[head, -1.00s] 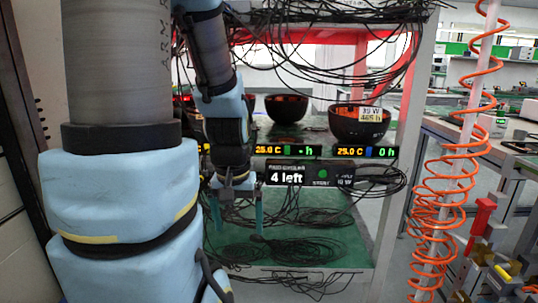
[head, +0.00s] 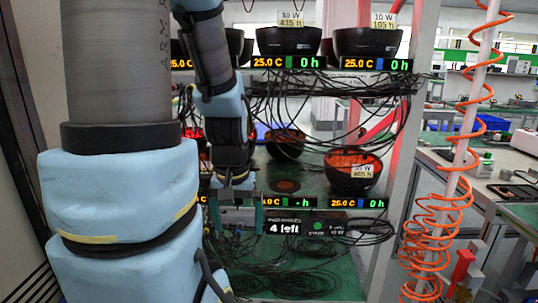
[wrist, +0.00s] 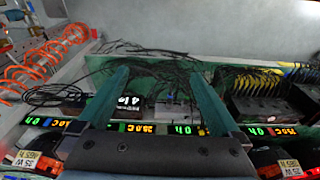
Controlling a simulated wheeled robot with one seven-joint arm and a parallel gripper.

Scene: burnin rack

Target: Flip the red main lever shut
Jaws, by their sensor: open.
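My gripper (head: 241,212) is open and empty, with two dark teal fingers pointing down in front of the lower shelf. In the wrist view my gripper (wrist: 162,95) has its fingers spread apart, with nothing between them but shelf and cables behind. A black box with a "4 left" display (head: 284,228) and a green light is just right of the fingers in the head view. It also shows in the wrist view (wrist: 132,101). A red upright part (head: 462,266) stands at the lower right; I cannot tell whether it is the main lever. No lever is clearly recognisable.
Black bowls stand on the rack, including one tagged bowl (head: 352,178) on the lower shelf and another (head: 367,42) above. Loose black cables (head: 290,278) cover the green lower shelf and hang below the upper shelf. An orange coiled hose (head: 430,225) hangs at right.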

